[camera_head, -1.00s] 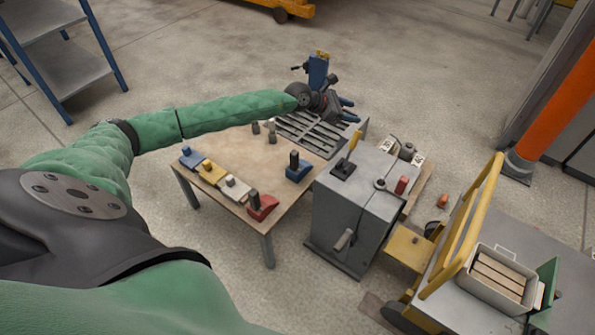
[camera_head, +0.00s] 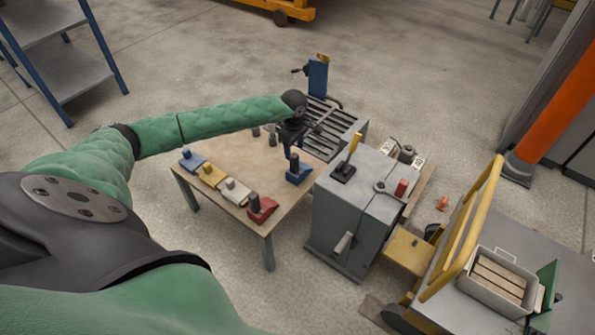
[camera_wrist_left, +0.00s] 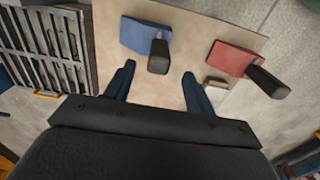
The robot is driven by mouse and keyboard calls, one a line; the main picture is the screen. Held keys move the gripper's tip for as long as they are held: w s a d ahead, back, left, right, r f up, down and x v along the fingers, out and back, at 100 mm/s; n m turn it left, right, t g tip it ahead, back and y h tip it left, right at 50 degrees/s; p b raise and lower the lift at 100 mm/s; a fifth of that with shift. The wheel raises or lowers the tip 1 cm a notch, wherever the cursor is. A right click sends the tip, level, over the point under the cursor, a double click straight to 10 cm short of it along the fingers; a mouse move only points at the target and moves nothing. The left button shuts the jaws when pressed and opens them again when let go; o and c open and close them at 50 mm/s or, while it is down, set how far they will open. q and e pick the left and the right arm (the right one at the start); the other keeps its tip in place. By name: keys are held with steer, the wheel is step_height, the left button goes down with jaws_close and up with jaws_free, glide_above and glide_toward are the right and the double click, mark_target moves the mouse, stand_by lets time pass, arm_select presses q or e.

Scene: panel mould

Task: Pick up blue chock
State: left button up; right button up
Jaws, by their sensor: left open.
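The blue chock (camera_head: 299,173), a blue block with a dark upright handle, stands near the right edge of the table (camera_head: 228,160). In the left wrist view the blue chock (camera_wrist_left: 143,36) lies just beyond the fingertips, its dark handle in line with the gap between them. My left gripper (camera_head: 292,146) is open and empty, fingers pointing down, just above and behind the chock. Its two blue fingers (camera_wrist_left: 158,72) show apart in the wrist view. My right gripper is not in view.
A red block with a dark handle (camera_head: 262,207) stands at the table's front corner. Blue (camera_head: 190,160), yellow (camera_head: 213,174) and white (camera_head: 235,191) blocks line the left edge. A grey cabinet (camera_head: 358,215) stands right of the table; a slatted grey bench (camera_head: 335,125) is behind.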

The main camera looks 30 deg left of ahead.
mark_target(294, 161)
arm_select(q)
steer(key=shift+w+f, duration=0.1)
steer(key=shift+f, duration=3.75)
steer(key=shift+c, duration=0.2)
steer(key=shift+a, duration=0.1)
jaws_close()
